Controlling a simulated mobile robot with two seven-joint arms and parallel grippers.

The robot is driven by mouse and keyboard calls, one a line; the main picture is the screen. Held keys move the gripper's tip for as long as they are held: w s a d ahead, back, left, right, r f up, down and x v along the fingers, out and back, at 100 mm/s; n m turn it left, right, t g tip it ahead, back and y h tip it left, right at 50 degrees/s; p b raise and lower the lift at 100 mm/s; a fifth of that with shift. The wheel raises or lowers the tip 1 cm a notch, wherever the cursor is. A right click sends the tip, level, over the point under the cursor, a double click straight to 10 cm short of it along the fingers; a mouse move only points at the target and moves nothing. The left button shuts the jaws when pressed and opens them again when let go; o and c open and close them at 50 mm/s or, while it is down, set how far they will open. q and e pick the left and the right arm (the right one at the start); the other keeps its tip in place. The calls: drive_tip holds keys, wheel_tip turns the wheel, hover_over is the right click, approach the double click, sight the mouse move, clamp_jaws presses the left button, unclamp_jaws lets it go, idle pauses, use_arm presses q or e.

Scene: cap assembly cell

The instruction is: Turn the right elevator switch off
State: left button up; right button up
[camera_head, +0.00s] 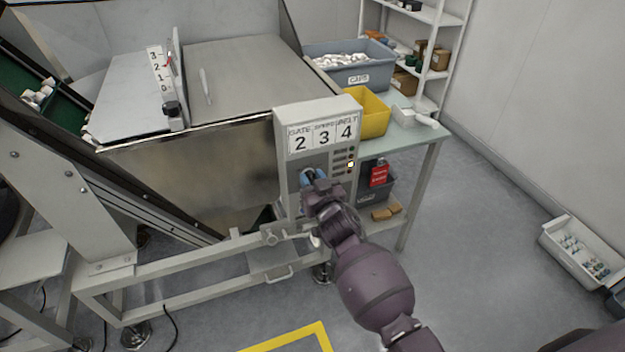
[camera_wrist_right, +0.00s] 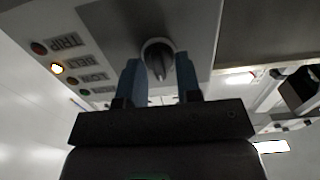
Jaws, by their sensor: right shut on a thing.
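The right elevator switch is a dark round knob (camera_wrist_right: 157,55) with a pointed grip on the control box. In the head view it is hidden behind my gripper. The light grey control box (camera_head: 318,111) bears the numbers 2, 3 and 4 and stands at the front of the machine. My right gripper (camera_head: 312,178) is at the lower front of the box. Its two blue fingers (camera_wrist_right: 158,70) stand on either side of the knob and are shut on it. The knob's pointer looks roughly in line with the fingers. My left gripper is not in view.
One amber lamp (camera_head: 350,164) is lit in the box's column of lamps. A yellow bin (camera_head: 370,112) and a grey bin of caps (camera_head: 375,74) stand on the table behind. A metal frame rail (camera_head: 180,262) runs below.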

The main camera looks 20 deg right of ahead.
drive_tip(key=n, duration=0.3)
drive_tip(key=shift+a+n, duration=0.1)
drive_tip(key=shift+n, duration=0.3)
drive_tip(key=n, duration=0.3)
drive_tip(key=shift+f+n, duration=0.1)
drive_tip(key=shift+n, duration=0.2)
drive_tip(key=shift+a+n, duration=0.1)
drive_tip(key=shift+n, duration=0.6)
drive_tip(key=o, duration=0.9)
